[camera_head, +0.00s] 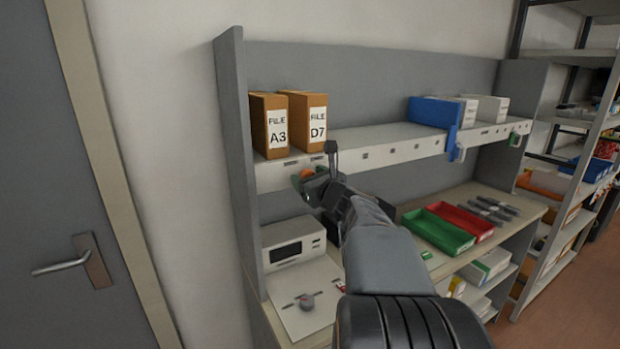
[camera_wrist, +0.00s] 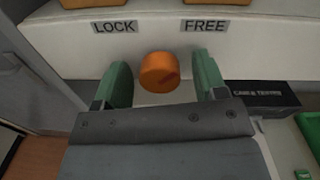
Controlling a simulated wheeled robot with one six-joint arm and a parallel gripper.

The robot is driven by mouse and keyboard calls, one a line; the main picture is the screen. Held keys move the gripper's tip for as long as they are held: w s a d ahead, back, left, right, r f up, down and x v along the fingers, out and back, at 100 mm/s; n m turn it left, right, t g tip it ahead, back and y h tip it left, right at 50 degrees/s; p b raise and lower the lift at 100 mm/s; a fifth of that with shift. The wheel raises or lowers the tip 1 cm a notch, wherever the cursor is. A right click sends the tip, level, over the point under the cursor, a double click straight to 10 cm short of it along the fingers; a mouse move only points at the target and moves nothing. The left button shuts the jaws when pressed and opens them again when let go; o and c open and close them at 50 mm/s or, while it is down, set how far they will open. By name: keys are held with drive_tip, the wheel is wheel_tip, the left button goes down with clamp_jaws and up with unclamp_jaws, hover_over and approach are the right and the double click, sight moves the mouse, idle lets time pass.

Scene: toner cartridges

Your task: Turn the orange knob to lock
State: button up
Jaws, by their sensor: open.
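The orange knob (camera_wrist: 159,72) sits on the pale front edge of the shelf in the wrist view, below and between the LOCK label (camera_wrist: 115,27) and the FREE label (camera_wrist: 205,26). My gripper (camera_wrist: 161,82) is open, with one green finger on each side of the knob. Gaps show between the knob and both fingers. In the head view, my gripper (camera_head: 308,179) is up at the shelf's front edge, below the file boxes. There the knob (camera_head: 307,171) is small and partly hidden by my gripper. I cannot tell clearly which way the knob points.
File boxes A3 (camera_head: 270,125) and D7 (camera_head: 308,122) stand on the shelf above. A white device (camera_head: 293,246) stands on the bench below. A green tray (camera_head: 437,232) and a red tray (camera_head: 462,222) lie to the right. A side panel (camera_head: 238,170) bounds the left.

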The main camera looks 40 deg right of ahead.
drive_tip(key=shift+c, duration=0.4)
drive_tip(key=c, duration=0.8)
drive_tip(key=shift+c, duration=0.2)
